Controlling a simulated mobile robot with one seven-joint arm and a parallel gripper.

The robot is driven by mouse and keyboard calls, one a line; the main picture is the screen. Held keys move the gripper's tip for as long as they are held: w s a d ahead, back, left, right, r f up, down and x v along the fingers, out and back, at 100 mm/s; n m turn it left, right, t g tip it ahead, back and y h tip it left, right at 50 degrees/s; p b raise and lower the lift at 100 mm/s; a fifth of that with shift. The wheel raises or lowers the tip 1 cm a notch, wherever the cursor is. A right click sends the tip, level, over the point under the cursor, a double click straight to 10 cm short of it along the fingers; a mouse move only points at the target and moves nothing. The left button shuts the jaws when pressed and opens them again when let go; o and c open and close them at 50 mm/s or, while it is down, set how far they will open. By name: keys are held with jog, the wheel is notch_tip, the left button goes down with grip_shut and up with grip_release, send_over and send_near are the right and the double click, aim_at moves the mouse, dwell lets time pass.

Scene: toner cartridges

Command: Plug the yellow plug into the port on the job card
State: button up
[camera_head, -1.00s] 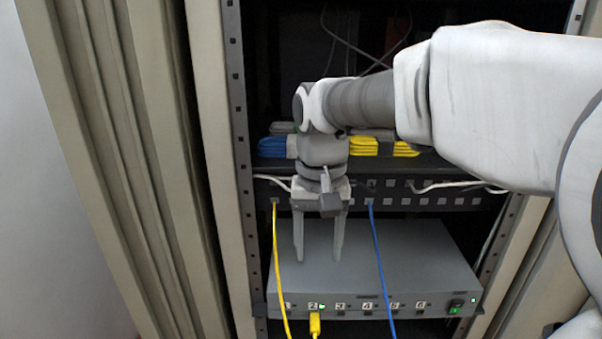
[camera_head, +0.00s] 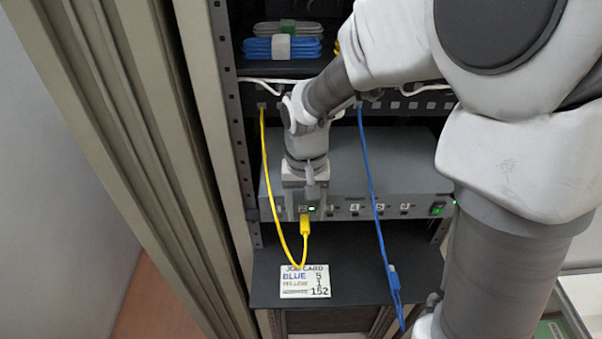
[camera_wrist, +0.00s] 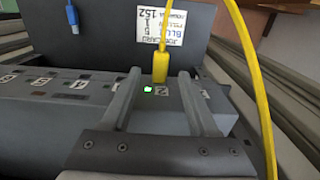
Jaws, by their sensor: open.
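The yellow plug (camera_head: 305,226) sits in the front of the grey box (camera_head: 375,180) at the port labelled 2, with a green light beside it. In the wrist view the yellow plug (camera_wrist: 160,67) shows between and just beyond my fingertips. My gripper (camera_head: 304,212) is open, pointing down over the box's front edge; its fingers (camera_wrist: 159,72) straddle the label 2 without visibly gripping the plug. The job card (camera_head: 305,282) lies on the shelf below and appears to read blue 5, yellow 1. The port labelled 1, left of 2, is partly hidden by my gripper in the head view.
The yellow cable (camera_head: 270,170) loops down from the patch panel to the plug. A blue cable (camera_head: 371,180) hangs in front of the box, its blue plug (camera_head: 393,276) loose over the shelf (camera_head: 355,265). A green-lit switch (camera_head: 438,209) is at the box's right. Rack posts flank it.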

jog(key=shift+f, duration=0.9)
jog(key=shift+c, duration=0.2)
grip_shut()
jog(key=c, duration=0.6)
grip_release()
grip_shut()
jog(key=shift+s+a, duration=0.1)
jog(key=shift+s, duration=1.65)
jog(key=shift+s+r, duration=0.1)
jog(key=shift+s+r, duration=0.25)
jog(key=shift+s, duration=0.5)
jog(key=shift+s+r, duration=0.2)
jog(key=shift+s, duration=0.5)
